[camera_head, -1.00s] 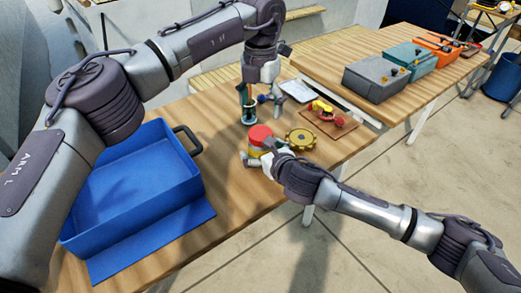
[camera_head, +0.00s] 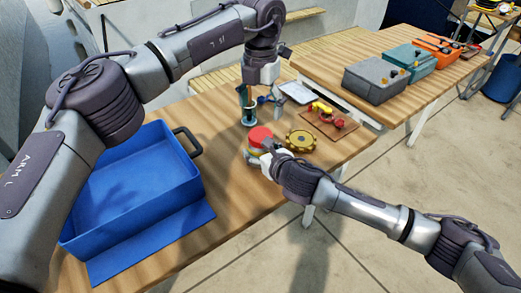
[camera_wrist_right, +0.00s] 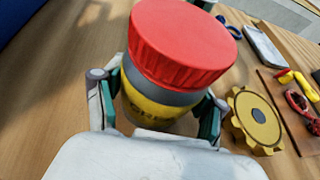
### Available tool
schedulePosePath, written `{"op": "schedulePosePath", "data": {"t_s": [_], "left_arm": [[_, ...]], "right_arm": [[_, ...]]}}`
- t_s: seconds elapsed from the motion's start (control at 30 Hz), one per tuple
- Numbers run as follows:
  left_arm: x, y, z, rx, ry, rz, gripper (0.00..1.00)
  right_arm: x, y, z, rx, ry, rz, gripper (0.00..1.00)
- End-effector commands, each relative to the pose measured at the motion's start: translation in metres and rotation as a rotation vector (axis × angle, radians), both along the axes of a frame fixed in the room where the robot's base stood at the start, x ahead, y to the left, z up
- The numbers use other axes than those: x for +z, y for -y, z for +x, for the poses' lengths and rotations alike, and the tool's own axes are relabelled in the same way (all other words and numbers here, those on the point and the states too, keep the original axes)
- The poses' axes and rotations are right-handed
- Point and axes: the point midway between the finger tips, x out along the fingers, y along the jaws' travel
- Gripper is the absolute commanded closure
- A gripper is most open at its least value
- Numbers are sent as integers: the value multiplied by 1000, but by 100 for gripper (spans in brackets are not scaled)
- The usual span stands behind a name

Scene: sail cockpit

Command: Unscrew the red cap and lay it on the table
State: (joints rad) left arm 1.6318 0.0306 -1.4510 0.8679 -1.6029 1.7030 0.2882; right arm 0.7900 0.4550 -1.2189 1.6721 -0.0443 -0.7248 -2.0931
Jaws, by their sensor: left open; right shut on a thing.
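A red cap (camera_head: 260,136) sits on a yellow can (camera_head: 258,152) with a grey band under the cap. The can stands upright on the wooden table (camera_head: 235,225). In the right wrist view the cap (camera_wrist_right: 183,42) fills the upper middle, above the yellow can body (camera_wrist_right: 155,113). My right gripper (camera_wrist_right: 158,95) is shut around the can below the cap, one finger on each side. It also shows in the head view (camera_head: 263,152). My left gripper (camera_head: 261,96) is open, pointing down behind the cap and apart from it; its fingertips are small and partly unclear.
A yellow toothed wheel (camera_head: 300,141) lies close to the right of the can. Behind it is a brown board (camera_head: 338,126) with red and yellow parts. A blue bin (camera_head: 85,215) stands at left. Bare table lies between bin and can.

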Motion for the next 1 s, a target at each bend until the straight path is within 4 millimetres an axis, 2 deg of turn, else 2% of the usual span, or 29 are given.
{"op": "schedulePosePath", "data": {"t_s": [0.13,0.27,1.0], "left_arm": [[0,0,0,-67,0,0,16],[0,0,0,-267,-1,0,16],[0,0,0,-2136,0,0,16]], "right_arm": [[0,0,0,0,-1,0,100],[0,0,0,0,-1,0,100],[-1,0,0,0,-1,0,100]]}}
